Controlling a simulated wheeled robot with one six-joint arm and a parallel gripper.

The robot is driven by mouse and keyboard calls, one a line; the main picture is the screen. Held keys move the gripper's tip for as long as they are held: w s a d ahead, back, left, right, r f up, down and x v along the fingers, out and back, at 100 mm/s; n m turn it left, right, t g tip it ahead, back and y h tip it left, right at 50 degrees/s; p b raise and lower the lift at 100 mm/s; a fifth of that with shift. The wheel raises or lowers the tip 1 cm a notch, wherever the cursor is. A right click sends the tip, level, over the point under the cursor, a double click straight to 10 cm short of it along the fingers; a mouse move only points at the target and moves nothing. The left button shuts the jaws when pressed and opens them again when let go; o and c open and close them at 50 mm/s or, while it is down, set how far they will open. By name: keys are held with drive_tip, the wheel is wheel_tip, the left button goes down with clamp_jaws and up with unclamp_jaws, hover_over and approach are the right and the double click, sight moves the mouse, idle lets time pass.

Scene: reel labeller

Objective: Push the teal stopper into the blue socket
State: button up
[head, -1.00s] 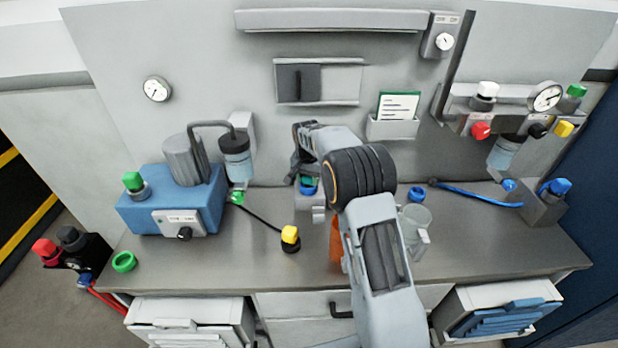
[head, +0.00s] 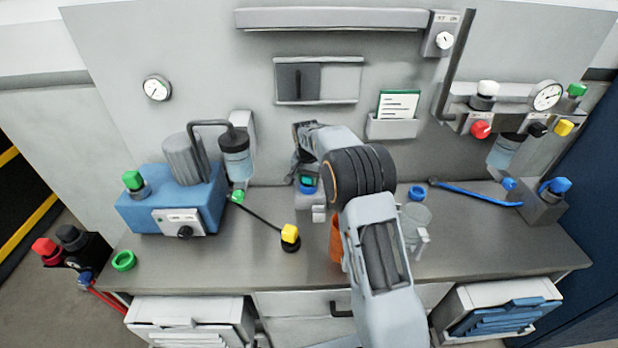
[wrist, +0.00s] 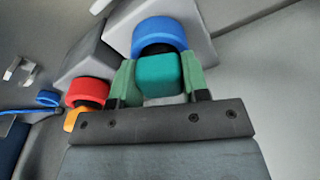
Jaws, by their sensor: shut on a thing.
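The teal stopper (wrist: 158,74) is held between the two green fingertips of my gripper (wrist: 160,80) in the wrist view. The blue socket (wrist: 160,34) is a round collar on a grey block, directly beyond the stopper. The stopper's far end overlaps the collar in this view; its depth inside is hidden. In the head view the teal stopper (head: 307,181) shows just above the blue socket (head: 308,189), beneath my gripper (head: 303,172). My arm hides part of this area.
A red cap (wrist: 88,92) on a grey block sits close left of my gripper in the wrist view. In the head view, an orange object (head: 336,240) and a clear jug (head: 413,225) stand beside my arm.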

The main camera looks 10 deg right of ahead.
drive_tip(key=shift+f, duration=0.15)
drive_tip(key=o, duration=1)
wheel_tip(320, 180, up, 14)
drive_tip(key=s, duration=0.1)
drive_tip(key=shift+s+a+b, duration=0.15)
drive_tip(key=shift+a+b, duration=0.25)
drive_tip(key=shift+f, duration=0.1)
